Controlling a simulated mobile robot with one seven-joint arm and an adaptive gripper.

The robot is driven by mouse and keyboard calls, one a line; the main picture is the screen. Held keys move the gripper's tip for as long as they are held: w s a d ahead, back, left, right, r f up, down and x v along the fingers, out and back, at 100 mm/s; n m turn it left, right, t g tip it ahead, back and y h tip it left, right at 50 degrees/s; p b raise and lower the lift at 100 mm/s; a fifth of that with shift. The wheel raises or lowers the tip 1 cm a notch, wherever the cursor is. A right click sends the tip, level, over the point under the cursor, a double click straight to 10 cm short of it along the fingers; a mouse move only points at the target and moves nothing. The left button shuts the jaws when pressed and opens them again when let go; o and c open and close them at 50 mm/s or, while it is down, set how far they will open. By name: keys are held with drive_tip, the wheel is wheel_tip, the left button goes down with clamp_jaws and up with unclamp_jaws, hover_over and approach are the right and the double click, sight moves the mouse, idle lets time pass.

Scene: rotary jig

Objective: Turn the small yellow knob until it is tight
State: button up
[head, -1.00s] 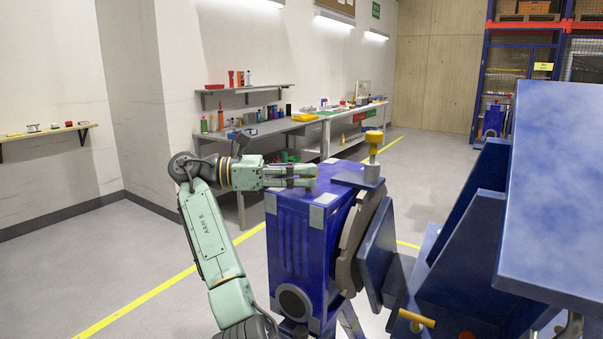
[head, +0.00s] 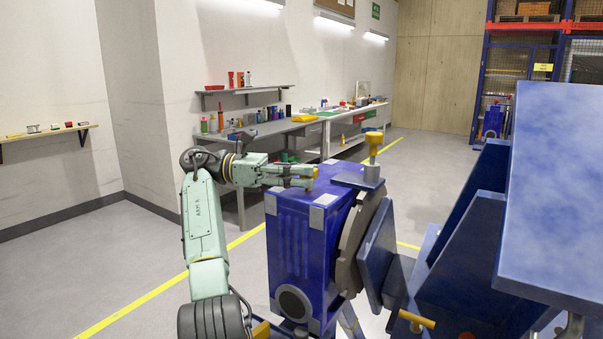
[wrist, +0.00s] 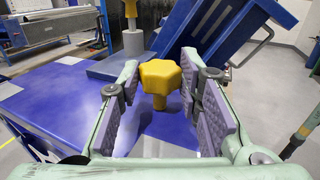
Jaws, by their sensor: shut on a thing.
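The small yellow knob (wrist: 160,76) stands upright on a short stem on top of the blue jig housing (wrist: 55,110). In the wrist view its lobed head sits between my gripper's two grey-padded fingers (wrist: 158,66). My gripper is shut on the knob, coming in from the side. In the head view my gripper (head: 312,176) is at the top of the blue housing (head: 290,240), and the knob (head: 316,171) is mostly hidden behind the fingers.
A taller yellow knob (head: 374,139) stands on a grey post to the right; it also shows in the wrist view (wrist: 131,8). A large blue tilted plate (head: 555,190) fills the right side. Workbenches (head: 270,130) line the back wall. Open floor lies to the left.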

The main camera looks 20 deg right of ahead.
drive_tip(key=o, duration=1.1)
drive_tip(key=shift+o, duration=0.2)
drive_tip(key=shift+s+d, duration=0.15)
drive_tip(key=shift+d, duration=0.05)
